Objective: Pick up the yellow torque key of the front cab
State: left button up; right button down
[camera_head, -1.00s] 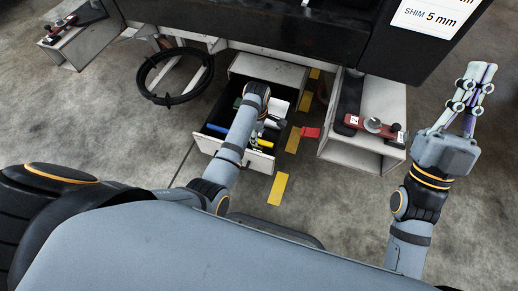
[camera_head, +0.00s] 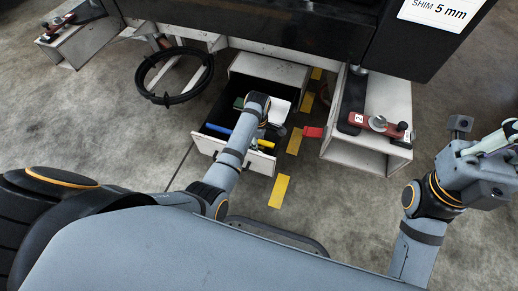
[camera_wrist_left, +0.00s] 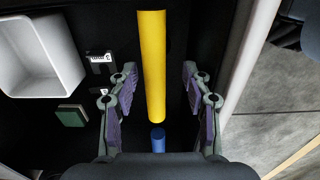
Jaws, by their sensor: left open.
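The yellow torque key (camera_wrist_left: 153,65) is a long yellow bar in the dark drawer, upright in the left wrist view. A little yellow shows beside my left wrist in the head view (camera_head: 264,143). My left gripper (camera_wrist_left: 160,88) is open, with one finger on each side of the yellow bar; gaps show on both sides. In the head view my wrist hides its fingers. A short blue piece (camera_wrist_left: 158,140) lies in line below the yellow bar. My right gripper (camera_head: 490,150) is at the right edge, cut off by the frame.
The open drawer (camera_head: 262,163) also holds a blue-handled tool (camera_head: 217,128), a green block (camera_wrist_left: 71,116) and a white tray (camera_wrist_left: 40,50). A shelf box with a red tool (camera_head: 375,123) stands to the right. Yellow floor marks (camera_head: 279,191) lie between them.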

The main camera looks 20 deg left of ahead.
pick_arm(q)
jog(key=f+b, duration=0.4)
jog(key=f, duration=0.1)
jog(key=shift+w+d+f+b, duration=0.15)
jog(key=shift+w+f+b, duration=0.1)
jog(key=shift+b, duration=0.1)
jog(key=shift+r, duration=0.2)
jog(key=shift+c, duration=0.5)
grip_shut()
